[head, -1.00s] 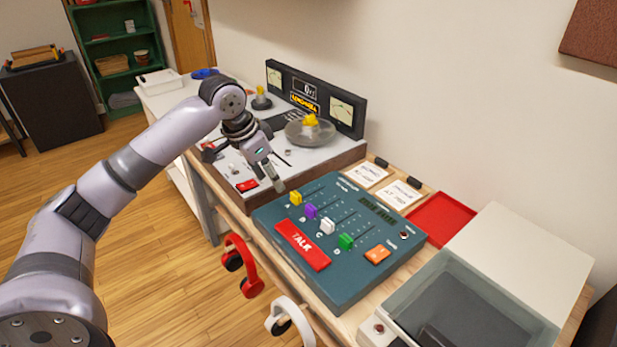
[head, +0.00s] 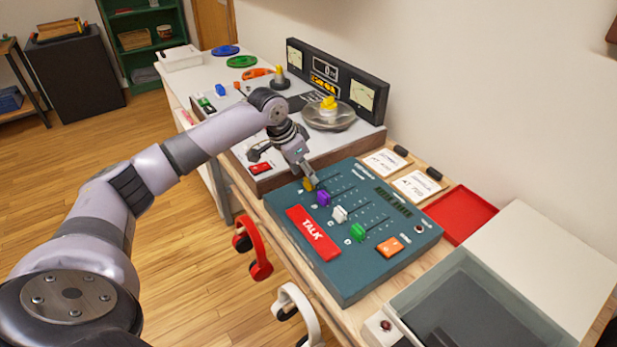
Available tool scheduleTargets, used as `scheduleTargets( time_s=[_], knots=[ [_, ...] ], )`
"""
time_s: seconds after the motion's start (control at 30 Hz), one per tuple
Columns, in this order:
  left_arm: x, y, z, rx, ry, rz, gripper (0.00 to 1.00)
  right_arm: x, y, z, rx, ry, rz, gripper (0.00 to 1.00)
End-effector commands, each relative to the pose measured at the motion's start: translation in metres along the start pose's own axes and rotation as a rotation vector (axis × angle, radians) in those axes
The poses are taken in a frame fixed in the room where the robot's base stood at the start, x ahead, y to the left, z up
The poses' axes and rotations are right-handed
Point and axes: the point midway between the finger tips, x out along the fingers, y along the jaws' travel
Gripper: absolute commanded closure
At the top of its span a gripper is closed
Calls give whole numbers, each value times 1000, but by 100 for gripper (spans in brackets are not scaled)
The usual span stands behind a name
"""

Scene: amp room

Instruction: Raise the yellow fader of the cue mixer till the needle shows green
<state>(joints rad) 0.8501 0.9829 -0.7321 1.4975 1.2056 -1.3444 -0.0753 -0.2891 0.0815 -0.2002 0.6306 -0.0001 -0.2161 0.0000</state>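The cue mixer (head: 375,270) is a dark teal panel with a red TALK button (head: 313,232) and a row of coloured faders. The yellow fader (head: 307,185) is at the left end, near the bottom of its slot, partly hidden by my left gripper (head: 312,181). The fingertips are right at its knob; whether they grip it I cannot tell. Purple (head: 323,198), white (head: 339,214) and green (head: 357,232) faders follow to the right. Needle meters (head: 362,95) sit on the tape machine behind; their needles are too small to read. My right gripper is not in view.
The tape machine (head: 375,137) stands behind and left of the mixer. White cards (head: 417,185) and a red tray (head: 460,213) lie behind it. A grey open bin (head: 470,290) is at right. Red headphones (head: 254,248) and white headphones (head: 299,310) hang at the front edge.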

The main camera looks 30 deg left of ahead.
Motion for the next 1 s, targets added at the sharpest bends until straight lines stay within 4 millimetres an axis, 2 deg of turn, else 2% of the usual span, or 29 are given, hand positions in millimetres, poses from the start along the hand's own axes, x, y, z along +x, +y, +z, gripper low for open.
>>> scheduleTargets(
  time_s=[0.03,0.2,0.4,0.57,1.0],
  knots=[
    [9,0,1,-1,-2,0,55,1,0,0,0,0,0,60],
    [27,0,0,-1,-1,0,55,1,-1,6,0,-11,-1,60],
    [33,0,0,0,-1,0,55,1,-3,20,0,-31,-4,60],
    [33,0,0,0,0,-1,55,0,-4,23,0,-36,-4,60],
    [32,0,0,0,0,-1,83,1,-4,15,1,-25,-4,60]
  ],
)
